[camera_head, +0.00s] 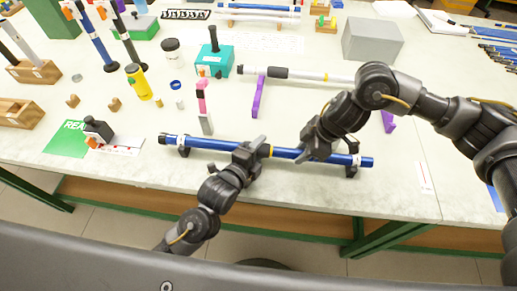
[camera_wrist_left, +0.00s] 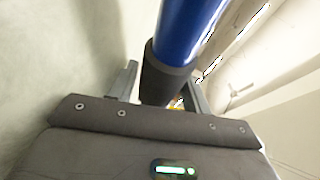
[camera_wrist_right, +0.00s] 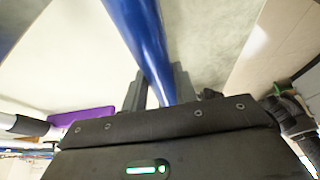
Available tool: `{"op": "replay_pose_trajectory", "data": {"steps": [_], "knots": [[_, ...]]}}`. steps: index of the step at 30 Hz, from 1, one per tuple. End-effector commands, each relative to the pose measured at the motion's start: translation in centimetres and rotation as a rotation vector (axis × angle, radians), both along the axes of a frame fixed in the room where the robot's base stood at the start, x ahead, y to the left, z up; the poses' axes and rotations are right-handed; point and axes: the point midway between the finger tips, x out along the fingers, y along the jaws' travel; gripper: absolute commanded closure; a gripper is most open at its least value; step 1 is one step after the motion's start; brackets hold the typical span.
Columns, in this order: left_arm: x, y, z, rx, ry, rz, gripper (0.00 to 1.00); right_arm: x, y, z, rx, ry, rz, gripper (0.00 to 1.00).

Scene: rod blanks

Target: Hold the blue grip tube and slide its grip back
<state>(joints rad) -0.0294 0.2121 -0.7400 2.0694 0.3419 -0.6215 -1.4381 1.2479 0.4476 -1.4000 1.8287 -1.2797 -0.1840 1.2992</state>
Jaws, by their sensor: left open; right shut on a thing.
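The blue grip tube (camera_head: 215,144) lies level across two dark stands near the table's front edge. A dark grip sleeve sits around it at my left gripper; it shows in the left wrist view (camera_wrist_left: 166,82). My left gripper (camera_head: 252,150) is open, with its fingers on either side of the sleeve. I cannot tell whether they touch it. A yellow band (camera_head: 266,150) shows just right of that gripper. My right gripper (camera_head: 312,152) is shut on the blue tube to the right of the band; the tube runs between its fingers in the right wrist view (camera_wrist_right: 146,50).
Behind the tube, a white and black tube (camera_head: 300,75) rests on purple stands (camera_head: 259,97). A pink-topped grey piece (camera_head: 203,108) stands close behind the blue tube. A yellow bottle (camera_head: 138,82) and teal box (camera_head: 215,62) stand further back left. The front right table is mostly clear.

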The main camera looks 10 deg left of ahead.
Motion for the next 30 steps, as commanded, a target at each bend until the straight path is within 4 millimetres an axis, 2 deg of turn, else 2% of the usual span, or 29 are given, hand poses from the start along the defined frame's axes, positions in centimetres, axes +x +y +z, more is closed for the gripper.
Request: {"op": "replay_pose_trajectory", "data": {"steps": [6, 17, 18, 21, 25, 30], "knots": [[0.0, 0.0, 0.0, 0.0, 0.0, 0.0, 0.51, 0.0, 0.0, 0.0, 0.0, -0.001, -0.001, 0.96], [0.0, 0.0, 0.0, 0.001, 0.001, 0.0, 0.97, 0.0, 0.0, 0.0, 0.0, -0.001, -0.001, 0.96], [0.0, 0.0, 0.0, 0.002, 0.001, 0.001, 1.0, 0.0, 0.0, 0.0, 0.0, -0.001, 0.0, 0.96], [0.0, 0.4, -0.1, 0.003, 0.0, 0.001, 1.0, 0.0, 0.0, 0.0, 0.0, -0.001, 0.0, 0.96], [0.1, 2.7, -0.2, 0.007, -0.001, 0.003, 1.0, 0.1, 0.0, 0.0, 0.0, -0.001, 0.0, 0.96], [0.2, 7.8, -0.2, 0.013, -0.001, 0.002, 1.0, 0.0, 0.0, 0.0, 0.0, -0.001, -0.001, 0.96]]}}
